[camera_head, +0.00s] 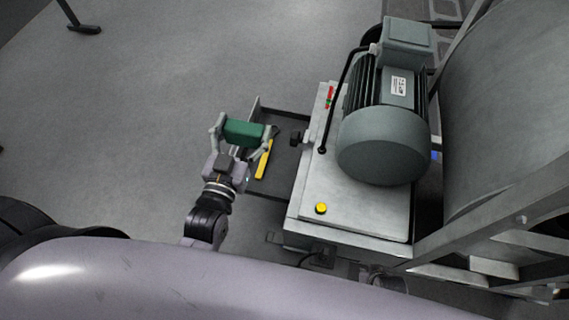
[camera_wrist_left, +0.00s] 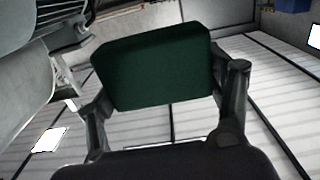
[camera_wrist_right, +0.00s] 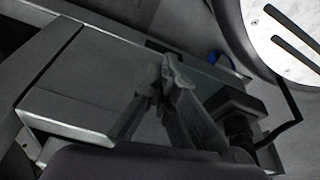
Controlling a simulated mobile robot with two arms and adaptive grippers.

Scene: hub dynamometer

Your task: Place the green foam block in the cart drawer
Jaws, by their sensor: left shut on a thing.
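The green foam block (camera_head: 244,132) is held between the fingers of my left gripper (camera_head: 243,134). In the left wrist view the block (camera_wrist_left: 153,66) fills the space between the two fingers. The cart drawer (camera_head: 284,180) is pulled out from the left side of the grey cart (camera_head: 308,212). The block and gripper appear over or beside the drawer's left edge; their height above it is hard to tell. My right gripper (camera_wrist_right: 174,76) shows only in its own wrist view, with its fingertips together and nothing visible between them.
A yellow item (camera_head: 264,160) lies in the dark drawer, partly behind my left gripper. A big metal drum (camera_head: 505,110) stands at right. Open floor lies left.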

